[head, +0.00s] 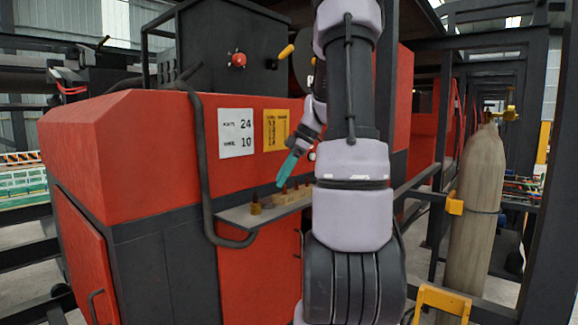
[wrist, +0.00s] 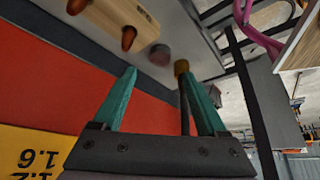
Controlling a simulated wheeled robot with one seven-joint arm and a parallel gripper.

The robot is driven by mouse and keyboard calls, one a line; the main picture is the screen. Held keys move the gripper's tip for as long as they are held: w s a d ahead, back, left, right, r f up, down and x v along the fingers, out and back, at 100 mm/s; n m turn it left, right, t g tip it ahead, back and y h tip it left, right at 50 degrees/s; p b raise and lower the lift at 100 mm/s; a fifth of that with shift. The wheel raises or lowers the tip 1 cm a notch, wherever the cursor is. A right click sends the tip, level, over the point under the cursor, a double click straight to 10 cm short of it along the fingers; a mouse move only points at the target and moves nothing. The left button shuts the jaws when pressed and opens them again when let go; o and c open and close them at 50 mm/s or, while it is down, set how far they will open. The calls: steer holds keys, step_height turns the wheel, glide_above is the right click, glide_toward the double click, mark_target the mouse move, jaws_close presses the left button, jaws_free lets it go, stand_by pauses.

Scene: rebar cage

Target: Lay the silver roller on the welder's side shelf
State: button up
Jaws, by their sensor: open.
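The red welder (head: 130,150) has a narrow grey side shelf (head: 238,217) on its front. A short, round grey piece (wrist: 160,54) sits on the shelf in the wrist view; it may be the silver roller, but I cannot tell for sure. A brass piece (head: 256,204) is near it and shows in the wrist view (wrist: 181,68). A wooden block (head: 290,197) with copper-coloured pegs stands beside them. My gripper (head: 281,183) has teal fingers, is open above the shelf, and holds nothing visible. In the wrist view its fingertips (wrist: 158,72) point towards the grey piece.
A black hose (head: 203,160) curves down past the shelf's left end. A gas cylinder (head: 478,190) stands at the right, beside dark steel posts. My arm hides the shelf's right part in the head view. A pink object (wrist: 262,38) shows at the wrist view's upper right.

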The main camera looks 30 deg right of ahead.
steer(key=v, duration=0.5)
steer(key=s+a+r+m+t+h, duration=0.1)
steer(key=s+a+r+m+t, duration=0.1)
steer(key=s+a+m, duration=0.6)
steer(key=s+a+r+m+t+h, duration=0.2)
steer(key=s+a+r+m, duration=0.1)
steer(key=s+a+m, duration=0.6)
steer(key=shift+s+a+t, duration=0.15)
steer(key=shift+a+t, duration=0.15)
steer(key=shift+a, duration=1.05)
